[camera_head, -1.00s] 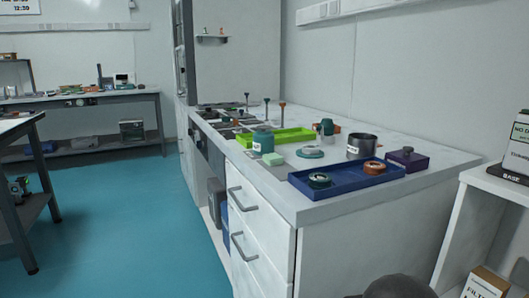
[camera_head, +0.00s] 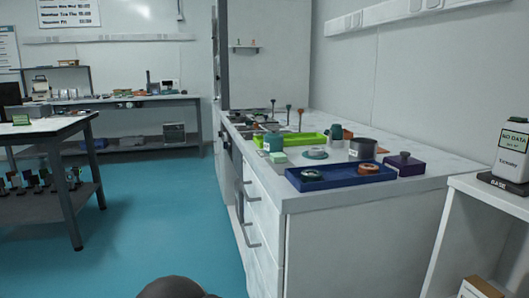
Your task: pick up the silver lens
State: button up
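I cannot make out a silver lens for certain. Small round pieces lie on the white counter (camera_head: 408,222): a teal-rimmed disc (camera_head: 316,154), a dark teal ring (camera_head: 311,175) and an orange-brown ring (camera_head: 369,168). The two rings are in a blue tray (camera_head: 340,181). A silver-grey cylinder with a white label (camera_head: 363,149) stands behind the tray. My gripper is not recognisable in view. A dark rounded shape at the bottom edge may be part of my arm.
A lime-green tray (camera_head: 291,139), a teal jar (camera_head: 273,143) and a purple box (camera_head: 404,164) are on the counter. A dark-legged table (camera_head: 62,127) stands at left, and a white shelf unit (camera_head: 459,210) at right. The teal floor (camera_head: 150,220) between table and counter is clear.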

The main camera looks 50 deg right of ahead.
aim_at(315, 151)
jog(key=u, duration=0.1)
jog(key=i, duration=2.85)
jog(key=z, duration=3.65)
